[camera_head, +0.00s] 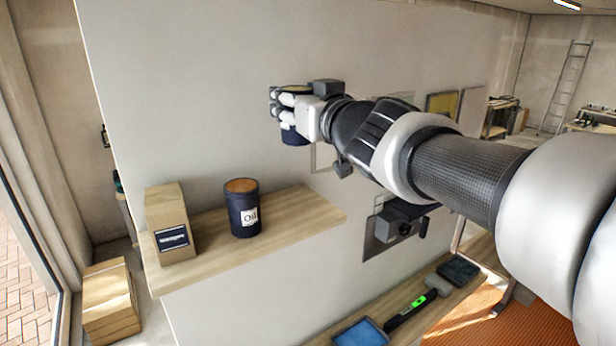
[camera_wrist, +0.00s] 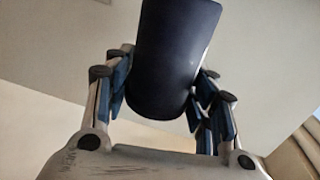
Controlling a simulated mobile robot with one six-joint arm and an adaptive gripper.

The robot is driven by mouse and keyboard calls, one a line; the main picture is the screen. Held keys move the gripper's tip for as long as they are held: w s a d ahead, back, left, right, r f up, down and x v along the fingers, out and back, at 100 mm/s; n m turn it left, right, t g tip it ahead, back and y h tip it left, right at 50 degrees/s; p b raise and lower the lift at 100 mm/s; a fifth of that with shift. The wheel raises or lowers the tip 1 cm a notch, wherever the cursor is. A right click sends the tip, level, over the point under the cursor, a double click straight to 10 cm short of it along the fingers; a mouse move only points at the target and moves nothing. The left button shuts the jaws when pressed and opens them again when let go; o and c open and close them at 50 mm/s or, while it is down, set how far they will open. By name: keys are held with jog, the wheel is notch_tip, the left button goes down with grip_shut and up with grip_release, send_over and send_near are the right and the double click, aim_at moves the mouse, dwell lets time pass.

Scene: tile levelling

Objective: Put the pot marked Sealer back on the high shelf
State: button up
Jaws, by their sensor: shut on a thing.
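My gripper (camera_head: 282,112) is shut on a dark blue pot (camera_head: 294,137), held in the air above and beyond the right part of the high shelf. In the wrist view the dark pot (camera_wrist: 172,55) stands between the two fingers (camera_wrist: 163,98), slightly tilted in the picture. No label shows on the held pot, so I cannot read whether it is the Sealer. The high shelf (camera_head: 300,212) is a pale wooden board on the wall. Its right part is bare.
A dark pot marked Oil (camera_head: 243,210) stands mid-shelf. A cardboard box (camera_head: 168,222) with a dark label stands at the shelf's left end. A lower shelf (camera_head: 420,318) holds a blue tray (camera_head: 360,333) and a green-lit level (camera_head: 412,308). A grey device (camera_head: 398,228) hangs on the wall.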

jog(key=f+b, duration=0.1)
jog(key=f, duration=0.4)
jog(key=f+b, duration=0.2)
jog(key=f, duration=0.3)
jog(key=f+b, duration=0.1)
jog(key=f, duration=0.4)
jog(key=shift+w+a+f, duration=0.15)
jog(key=shift+w, duration=0.25)
jog(key=shift+f+b, duration=0.2)
jog(key=shift+b, duration=0.25)
jog(key=o, duration=1.2)
jog(key=shift+r, duration=0.1)
